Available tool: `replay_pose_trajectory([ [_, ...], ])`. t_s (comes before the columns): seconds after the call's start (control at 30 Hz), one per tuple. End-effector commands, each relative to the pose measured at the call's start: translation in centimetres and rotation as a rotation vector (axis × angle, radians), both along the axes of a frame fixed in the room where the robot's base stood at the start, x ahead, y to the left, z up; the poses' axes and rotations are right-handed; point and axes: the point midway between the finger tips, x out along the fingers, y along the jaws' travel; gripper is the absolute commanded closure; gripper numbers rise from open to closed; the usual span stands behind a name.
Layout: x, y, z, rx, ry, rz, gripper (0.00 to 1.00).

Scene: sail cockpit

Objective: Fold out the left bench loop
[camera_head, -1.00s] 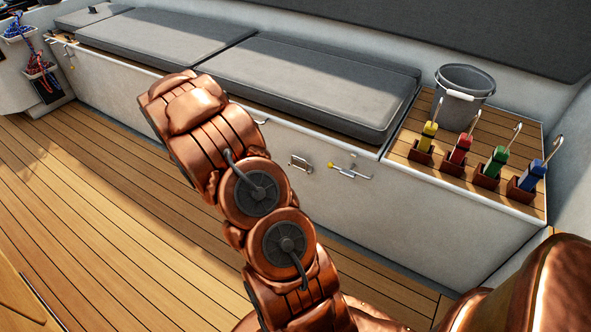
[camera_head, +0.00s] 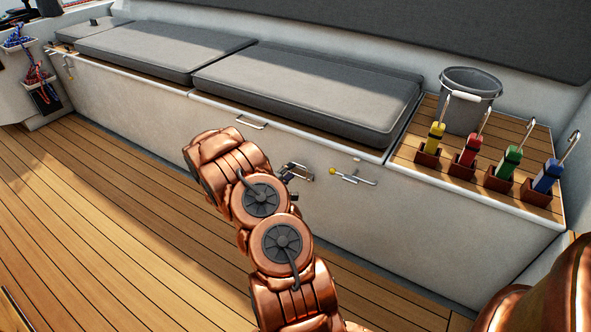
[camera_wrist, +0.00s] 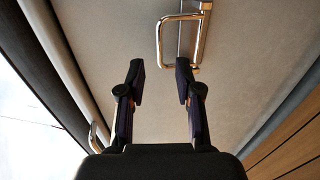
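A silver metal loop (camera_head: 295,172) sits on the bench's white front, just right of my arm's end in the head view. In the wrist view the loop (camera_wrist: 164,42) shows near the top, with its frame beside a second upright bar; I cannot tell how far it stands out from the panel. My gripper (camera_wrist: 159,78) is open and empty, its two dark fingers pointing at the bench front. The loop lies beyond the fingertips, apart from them as far as I can see.
A lid handle (camera_head: 251,122) is above, and a latch with a yellow knob (camera_head: 352,176) is right of the loop. Grey cushions (camera_head: 310,85) cover the bench top. A bucket (camera_head: 470,100) and several colored handles stand at right. The wooden deck (camera_head: 100,210) is clear.

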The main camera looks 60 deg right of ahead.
Motion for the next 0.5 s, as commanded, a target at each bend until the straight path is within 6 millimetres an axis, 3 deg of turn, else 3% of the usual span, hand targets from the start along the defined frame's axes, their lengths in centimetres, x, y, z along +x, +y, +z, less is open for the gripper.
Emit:
replay_pose_trajectory([
  [0.3,0.1,-3.5,-0.8,-0.003,-0.003,-0.002,0.66],
  [0.5,0.2,-4.5,-1.0,-0.001,-0.001,0.001,0.66],
])
